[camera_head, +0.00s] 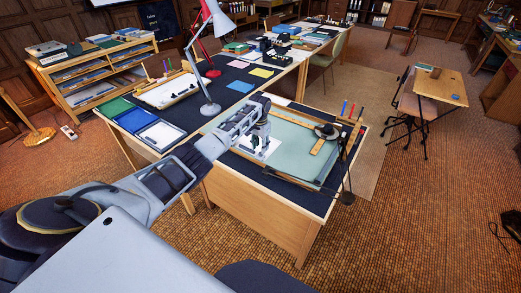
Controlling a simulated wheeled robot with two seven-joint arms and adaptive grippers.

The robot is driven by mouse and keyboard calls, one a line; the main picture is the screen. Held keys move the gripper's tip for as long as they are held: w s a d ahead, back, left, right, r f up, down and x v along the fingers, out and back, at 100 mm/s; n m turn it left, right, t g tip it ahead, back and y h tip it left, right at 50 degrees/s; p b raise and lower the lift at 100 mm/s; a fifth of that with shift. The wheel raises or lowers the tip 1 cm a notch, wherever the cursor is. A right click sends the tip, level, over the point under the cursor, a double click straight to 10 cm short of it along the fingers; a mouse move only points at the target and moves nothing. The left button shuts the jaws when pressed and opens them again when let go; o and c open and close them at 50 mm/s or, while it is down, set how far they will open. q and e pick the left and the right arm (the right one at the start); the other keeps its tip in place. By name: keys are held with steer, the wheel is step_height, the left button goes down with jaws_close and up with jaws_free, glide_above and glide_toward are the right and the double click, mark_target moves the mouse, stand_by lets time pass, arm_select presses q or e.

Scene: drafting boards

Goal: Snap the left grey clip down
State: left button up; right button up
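My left arm comes in from the lower left, and its gripper (262,142) is over the left part of the pale green drafting board (290,138). The gripper's fingers point down at a white sheet (271,147) on the board. My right gripper is not in view.
A wooden ruler (317,147) and a dark round object (326,131) lie on the board's right side. A black lamp-like piece (346,198) is at the desk's front right corner. A white desk lamp (218,30) stands behind my gripper. Blue (132,119) and green folders lie left.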

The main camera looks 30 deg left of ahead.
mark_target(260, 153)
arm_select(q)
step_height(260, 153, up, 8)
stand_by(0.5)
stand_by(0.5)
